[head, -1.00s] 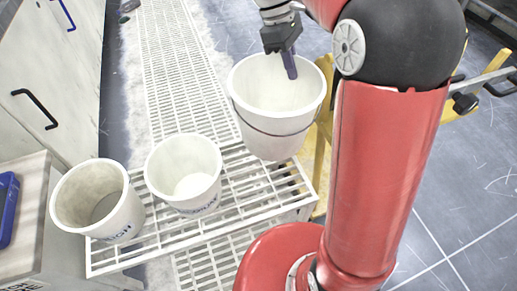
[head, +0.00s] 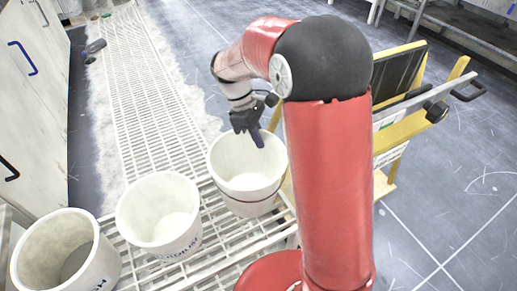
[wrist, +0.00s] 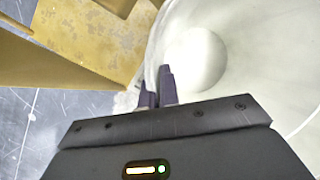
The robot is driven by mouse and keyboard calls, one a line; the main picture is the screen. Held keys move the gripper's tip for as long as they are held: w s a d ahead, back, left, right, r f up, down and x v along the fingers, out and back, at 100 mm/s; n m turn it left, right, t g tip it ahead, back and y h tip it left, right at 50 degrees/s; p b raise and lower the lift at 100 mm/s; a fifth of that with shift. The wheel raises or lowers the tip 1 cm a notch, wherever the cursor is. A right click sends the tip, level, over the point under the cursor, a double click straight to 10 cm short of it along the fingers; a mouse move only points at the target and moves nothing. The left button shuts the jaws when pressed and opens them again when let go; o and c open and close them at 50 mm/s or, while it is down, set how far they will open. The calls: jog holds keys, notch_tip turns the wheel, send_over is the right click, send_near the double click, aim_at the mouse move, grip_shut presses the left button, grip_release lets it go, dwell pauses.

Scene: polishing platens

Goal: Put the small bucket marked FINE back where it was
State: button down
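A white bucket (head: 247,198) with a dark band is at the far right of the row of buckets, at the rack's right end. No word shows on its visible side. My gripper (head: 257,137) is at its far rim, with one dark finger inside the bucket. In the wrist view the fingers (wrist: 157,88) are close together with the bucket's thin wall (wrist: 154,62) between them, and the pale bucket interior (wrist: 250,75) fills the right. The bucket is upright, low at the white slatted rack (head: 215,243); I cannot tell whether its base touches.
A middle white bucket (head: 135,232) and a left one (head: 28,268) stand to the left, with partly visible, unreadable dark lettering. A yellow cart (head: 405,137) stands close on the right. A white floor grating (head: 135,75) runs beyond. Cabinets (head: 35,90) line the left.

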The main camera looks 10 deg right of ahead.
notch_tip(320, 180, down, 4)
jog(key=shift+f, duration=0.15)
jog(key=shift+f+b, duration=0.15)
jog(key=shift+b, duration=0.15)
jog(key=c, duration=1.6)
grip_release()
jog(key=shift+c, duration=0.2)
